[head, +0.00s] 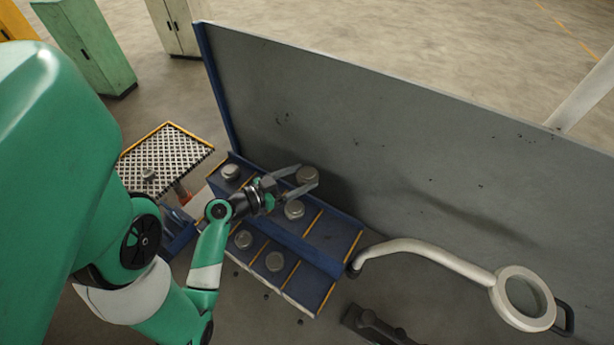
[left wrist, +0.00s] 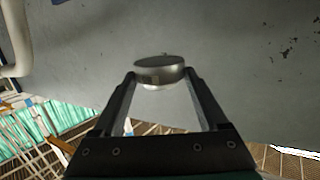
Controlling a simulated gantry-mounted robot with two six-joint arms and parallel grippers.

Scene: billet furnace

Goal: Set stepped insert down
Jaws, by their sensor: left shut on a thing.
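My left gripper (head: 305,178) is shut on a round metal stepped insert (head: 308,174), held beyond the far edge of the blue rack in the head view, in front of the grey panel. In the left wrist view the insert (left wrist: 160,70) sits between the two fingertips, with a wide disc and a narrower step below it. The blue two-level rack (head: 335,235) has compartments split by yellow strips. My right gripper is not in view.
A tall grey panel (head: 400,130) rises behind the rack. A white curved arm with a ring (head: 523,300) stands at the right. A yellow-edged grid tray (head: 165,155) with a small metal part lies at left. A dark object (head: 375,325) lies at the bottom. The rack's right-end compartments are empty.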

